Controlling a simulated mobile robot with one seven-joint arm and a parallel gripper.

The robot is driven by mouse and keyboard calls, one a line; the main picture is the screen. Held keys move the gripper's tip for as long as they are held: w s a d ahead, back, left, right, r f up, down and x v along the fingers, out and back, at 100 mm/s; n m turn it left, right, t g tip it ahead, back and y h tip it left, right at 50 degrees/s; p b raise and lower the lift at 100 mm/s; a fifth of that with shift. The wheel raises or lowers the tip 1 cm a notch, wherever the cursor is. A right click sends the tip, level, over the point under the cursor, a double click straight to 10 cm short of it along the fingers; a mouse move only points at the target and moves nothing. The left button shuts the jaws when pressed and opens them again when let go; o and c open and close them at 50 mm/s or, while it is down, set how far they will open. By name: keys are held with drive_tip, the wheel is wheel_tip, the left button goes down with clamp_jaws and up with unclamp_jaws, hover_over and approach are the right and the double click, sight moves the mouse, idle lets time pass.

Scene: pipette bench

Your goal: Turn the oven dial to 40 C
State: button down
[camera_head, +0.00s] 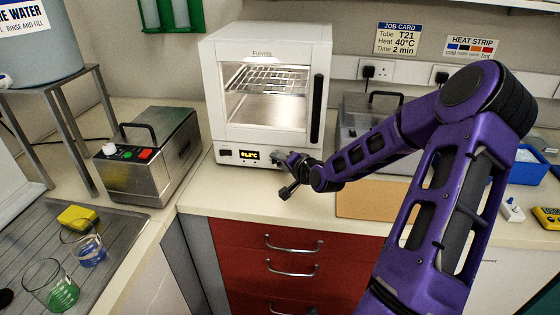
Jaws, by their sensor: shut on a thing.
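The white oven (212,90) stands against the back wall, its glass door closed. Its lit display (249,155) shows amber digits that end in C; they are too small to read surely. The dial (276,155) is on the lower front panel, right of the display, mostly hidden by my gripper. My gripper (281,159) reaches in from the right and is shut on the dial. The job card (398,38) on the wall reads Tube T21, Heat 40°C, Time 2 min.
A steel box with coloured buttons (150,160) stands left of the oven. Another steel unit (352,125) stands to its right, behind my arm. A tan board (360,200) lies on the counter. Beakers and a yellow sponge (77,217) are at lower left. Red drawers (250,240) are below.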

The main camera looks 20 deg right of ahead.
drive_tip(key=shift+w+a+r+n+g+h+b, duration=0.1)
drive_tip(key=shift+n+g+h+b, duration=0.2)
drive_tip(key=shift+n+g+h, duration=0.15)
drive_tip(key=shift+w+a+r+n+g+h+b, duration=0.1)
drive_tip(key=shift+n+g+h+b, duration=0.25)
drive_tip(key=shift+n+g, duration=0.1)
drive_tip(key=shift+w+a+r+n+g+h+b, duration=0.1)
drive_tip(key=shift+a+n+g+h+b, duration=0.05)
drive_tip(key=shift+n+g+h+b, duration=0.4)
drive_tip(key=shift+a+r+n+g+h+b, duration=0.1)
drive_tip(key=shift+n+g+h+b, duration=0.3)
drive_tip(key=shift+h+b, duration=0.2)
drive_tip(key=shift+a+r+n+g+h+p, duration=0.1)
drive_tip(key=shift+n+g+h+p, duration=0.25)
drive_tip(key=shift+g+h+p, duration=0.3)
drive_tip(key=shift+n+g+h+p, duration=0.45)
drive_tip(key=shift+h+p, duration=0.25)
drive_tip(key=shift+p, duration=0.25)
drive_tip(key=c, duration=0.5)
unclamp_jaws()
drive_tip(key=shift+c, duration=0.2)
